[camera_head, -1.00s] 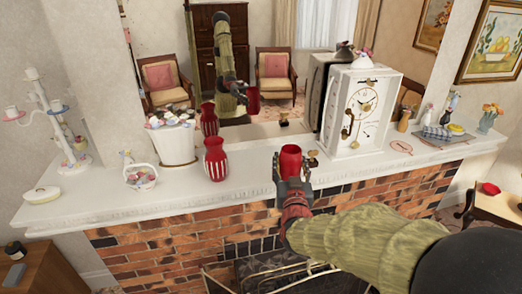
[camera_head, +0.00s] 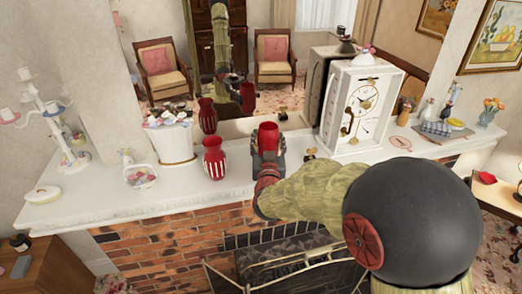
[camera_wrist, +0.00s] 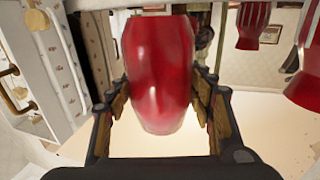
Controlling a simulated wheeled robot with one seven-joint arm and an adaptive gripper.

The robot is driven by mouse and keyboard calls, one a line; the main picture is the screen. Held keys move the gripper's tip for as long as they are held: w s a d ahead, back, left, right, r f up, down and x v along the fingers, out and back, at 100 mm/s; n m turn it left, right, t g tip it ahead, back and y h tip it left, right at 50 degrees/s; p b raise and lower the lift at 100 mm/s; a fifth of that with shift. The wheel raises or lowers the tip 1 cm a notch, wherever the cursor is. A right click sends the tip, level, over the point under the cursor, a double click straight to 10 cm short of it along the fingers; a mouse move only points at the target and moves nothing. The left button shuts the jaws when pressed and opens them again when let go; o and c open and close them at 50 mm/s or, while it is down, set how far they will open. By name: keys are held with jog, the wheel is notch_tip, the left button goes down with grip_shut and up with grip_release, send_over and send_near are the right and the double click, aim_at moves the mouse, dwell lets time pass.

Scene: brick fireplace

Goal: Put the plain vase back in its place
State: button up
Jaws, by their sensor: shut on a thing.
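The plain vase (camera_head: 267,138) is glossy red and stands roughly upright in my gripper (camera_head: 267,160), over the white mantel (camera_head: 110,207). My gripper is shut around it; the fingers (camera_wrist: 160,108) show on both sides of the vase (camera_wrist: 158,70) in the wrist view. Its reflection in the mirror sits higher than that of the striped vase, so it seems raised off the mantel. The red-and-white striped vase (camera_head: 214,160) stands on the mantel to the left, apart from my gripper. It also shows at the right of the wrist view (camera_wrist: 306,75).
A white clock (camera_head: 352,110) stands to the right. A flower pot (camera_head: 173,142), a small basket (camera_head: 140,177) and a candelabra (camera_head: 60,125) stand to the left. The mirror (camera_head: 270,90) rises behind. Bare mantel lies between the striped vase and the clock.

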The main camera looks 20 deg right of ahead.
aim_at(261, 151)
jog(key=w+a+f, duration=0.2)
jog(key=f, duration=0.1)
jog(key=shift+w+f, duration=0.1)
jog(key=shift+f, duration=1.4)
jog(key=shift+f, duration=0.15)
jog(key=o, duration=1)
jog(key=shift+f, duration=0.15)
jog(key=o, duration=0.5)
